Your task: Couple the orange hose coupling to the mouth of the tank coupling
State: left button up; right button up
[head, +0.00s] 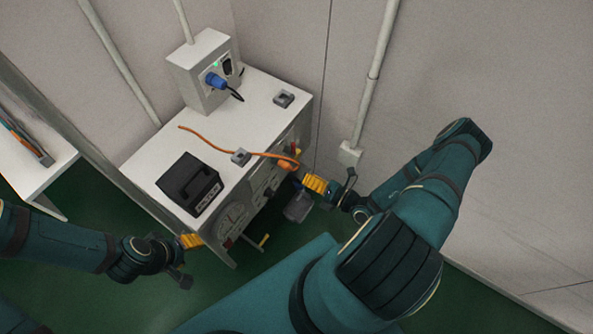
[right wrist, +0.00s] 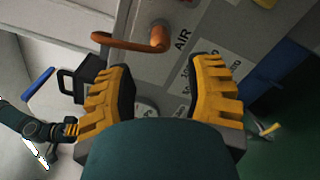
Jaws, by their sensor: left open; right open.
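The orange hose coupling (head: 288,163) is at the upper front face of the cabinet, at the end of an orange hose (head: 205,141) that runs across the top. In the right wrist view the coupling (right wrist: 158,38) sits against the panel beside an "AIR" label. Whether it is seated on a fitting I cannot tell. My right gripper (head: 315,185) is open and empty just right of and below it; the fingers (right wrist: 162,88) point toward the panel, apart from the coupling. My left gripper (head: 190,240) is open near the cabinet's front left corner. I cannot make out the tank coupling's mouth.
The cabinet top (head: 262,100) carries a black box (head: 188,184), a grey clip (head: 284,99), another clip (head: 241,157) under the hose, and a socket box (head: 203,72) with a blue plug. A grey-blue vessel (head: 298,208) hangs or stands by the front. A wall pipe rises behind.

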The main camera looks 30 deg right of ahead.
jog(key=shift+v, duration=1.4)
